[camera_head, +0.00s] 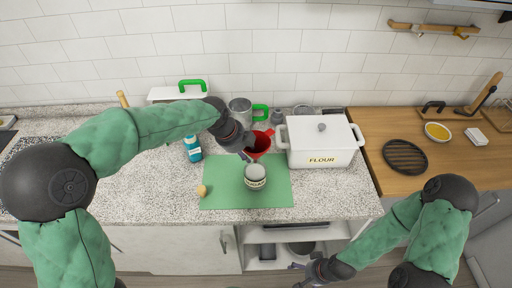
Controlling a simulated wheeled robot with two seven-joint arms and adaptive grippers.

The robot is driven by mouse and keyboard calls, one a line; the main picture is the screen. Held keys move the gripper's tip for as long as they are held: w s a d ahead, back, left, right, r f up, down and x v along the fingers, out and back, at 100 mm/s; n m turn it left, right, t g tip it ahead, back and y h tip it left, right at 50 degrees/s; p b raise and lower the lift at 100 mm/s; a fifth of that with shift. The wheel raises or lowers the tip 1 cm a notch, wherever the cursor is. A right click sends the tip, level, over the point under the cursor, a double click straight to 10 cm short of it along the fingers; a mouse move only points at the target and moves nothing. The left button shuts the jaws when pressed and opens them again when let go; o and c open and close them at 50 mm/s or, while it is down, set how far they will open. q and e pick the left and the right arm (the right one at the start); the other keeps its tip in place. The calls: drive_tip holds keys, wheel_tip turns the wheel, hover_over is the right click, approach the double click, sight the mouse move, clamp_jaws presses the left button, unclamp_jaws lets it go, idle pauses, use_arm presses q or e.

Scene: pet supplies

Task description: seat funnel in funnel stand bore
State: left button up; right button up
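A red funnel (262,142) shows at the back edge of the green mat (222,188), left of the flour box. My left gripper (247,155) is right at the funnel's left side, its fingers overlapping it in view. Whether they are closed on it is too small to tell. A round whitish container (255,178) with a dark-marked label stands upright on the mat, in front of the gripper. No part is clearly recognisable as the funnel stand or its bore. My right gripper (302,279) is low at the bottom edge, in front of the counter, and its fingers are unclear.
A white flour box (306,152) stands right of the funnel. A metal cup (240,111) and green-handled items are behind. A blue bottle (193,148) and a small yellowish object (201,190) are left. The mat's front right is clear.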

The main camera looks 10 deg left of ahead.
use_arm(q)
clamp_jaws()
drive_tip(key=shift+r, duration=0.1)
